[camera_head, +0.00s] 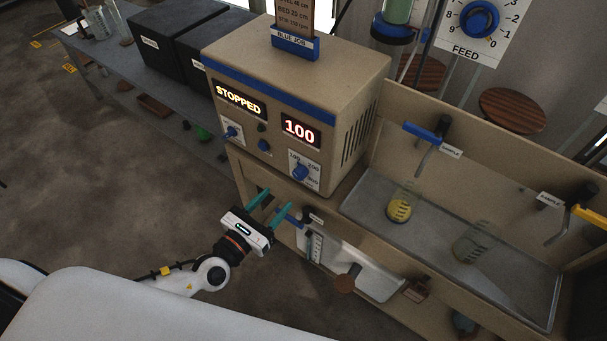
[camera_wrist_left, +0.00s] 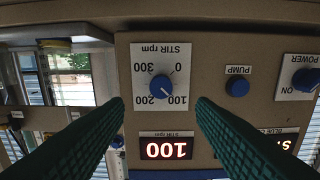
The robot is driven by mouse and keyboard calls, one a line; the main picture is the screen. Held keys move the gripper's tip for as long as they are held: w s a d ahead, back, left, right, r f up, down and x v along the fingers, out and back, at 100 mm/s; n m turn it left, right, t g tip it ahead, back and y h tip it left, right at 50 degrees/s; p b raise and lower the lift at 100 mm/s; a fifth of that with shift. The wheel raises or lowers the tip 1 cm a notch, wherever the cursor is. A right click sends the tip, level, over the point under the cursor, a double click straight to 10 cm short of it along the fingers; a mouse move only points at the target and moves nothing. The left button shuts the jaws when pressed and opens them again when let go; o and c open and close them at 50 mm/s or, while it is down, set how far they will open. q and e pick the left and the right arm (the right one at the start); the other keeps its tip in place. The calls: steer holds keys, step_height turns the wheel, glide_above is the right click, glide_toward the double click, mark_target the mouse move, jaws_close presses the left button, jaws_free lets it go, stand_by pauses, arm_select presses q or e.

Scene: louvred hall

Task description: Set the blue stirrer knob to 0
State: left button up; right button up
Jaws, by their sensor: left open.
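The blue stirrer knob (camera_head: 300,172) sits on a white dial plate low on the right of the beige control box's front. In the left wrist view, which is upside down, the knob (camera_wrist_left: 162,88) shows between the labels 0, 100, 200 and 300, and its mark appears to point toward 100. The red stir display (camera_head: 300,131) reads 100. My left gripper (camera_head: 279,202) is open and empty, its teal fingers below and left of the knob, apart from it. In the wrist view the fingers (camera_wrist_left: 160,103) stand either side of the knob. My right gripper is out of view.
A blue pump knob (camera_wrist_left: 237,87) and a power knob (camera_wrist_left: 305,80) are beside the dial. The left display (camera_head: 240,99) reads STOPPED. A blue-handled valve (camera_head: 290,216) is close to my left fingers.

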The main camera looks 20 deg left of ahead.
mark_target(297, 177)
arm_select(q)
steer(key=shift+x, duration=4.7)
jaws_close()
steer(key=shift+f, duration=0.1)
